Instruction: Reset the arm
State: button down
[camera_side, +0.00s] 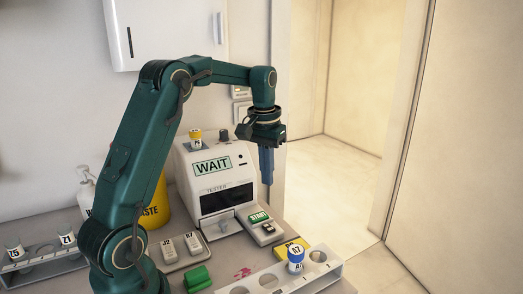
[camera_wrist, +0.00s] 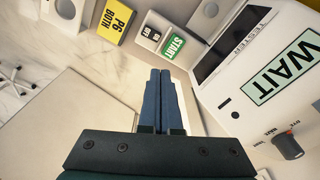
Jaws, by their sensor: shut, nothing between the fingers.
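My gripper (camera_side: 266,168) hangs pointing down at the end of my green arm, in the air in front of the right side of the tester (camera_side: 205,163). Its blue fingers are shut with nothing between them. In the wrist view my gripper (camera_wrist: 160,75) shows its two fingers side by side, touching, above the table area by the START button (camera_wrist: 174,46). The tester's screen sign reads WAIT, and it also shows in the wrist view (camera_wrist: 235,108).
A rack (camera_side: 330,272) at the front right holds a tube (camera_side: 295,262) with a blue-marked cap. A yellow waste bin (camera_side: 158,208) stands behind my arm. A green block (camera_side: 197,279) lies in front.

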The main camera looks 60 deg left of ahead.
jog(key=s+d+r+m+t, duration=0.2)
jog(key=s+d+r, duration=0.2)
jog(key=d, duration=0.2)
jog(key=s+d+r+m+t, duration=0.2)
jog(key=s+d+r, duration=0.2)
jog(key=d, duration=0.3)
jog(key=s+d+f+m, duration=0.1)
jog(key=s+d+f, duration=0.2)
jog(key=s+f, duration=0.3)
jog(key=shift+s+d+t, duration=0.35)
jog(key=shift+s+t, duration=0.05)
jog(key=shift+s, duration=0.5)
